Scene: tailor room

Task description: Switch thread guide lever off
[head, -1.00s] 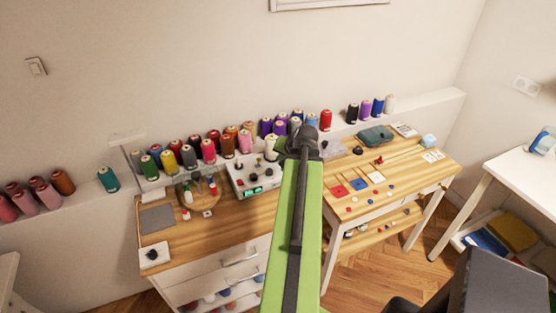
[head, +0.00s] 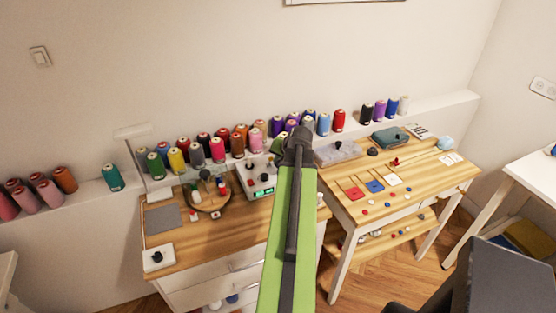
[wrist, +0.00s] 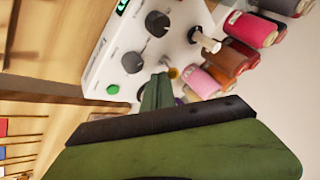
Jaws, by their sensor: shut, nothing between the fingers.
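A white control panel (head: 243,179) stands at the back of the left wooden table, its right part hidden behind my arm. In the wrist view the panel (wrist: 122,50) fills the upper middle, with dark knobs (wrist: 157,23), a green button (wrist: 113,89) and a lever with a pale cylindrical handle (wrist: 206,41). This looks like the thread guide lever, but its label is unreadable. My gripper (wrist: 158,88) is shut and empty, its green tip over the panel's edge near a small yellow knob (wrist: 173,73). The tip appears apart from the lever; contact with the panel cannot be told.
Thread spools (head: 217,150) line the ledge behind the panel, close to my gripper in the wrist view. A round wooden tray (head: 210,204) with small items sits left of the panel. A second wooden table (head: 420,188) stands to the right, holding colored patches and buttons.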

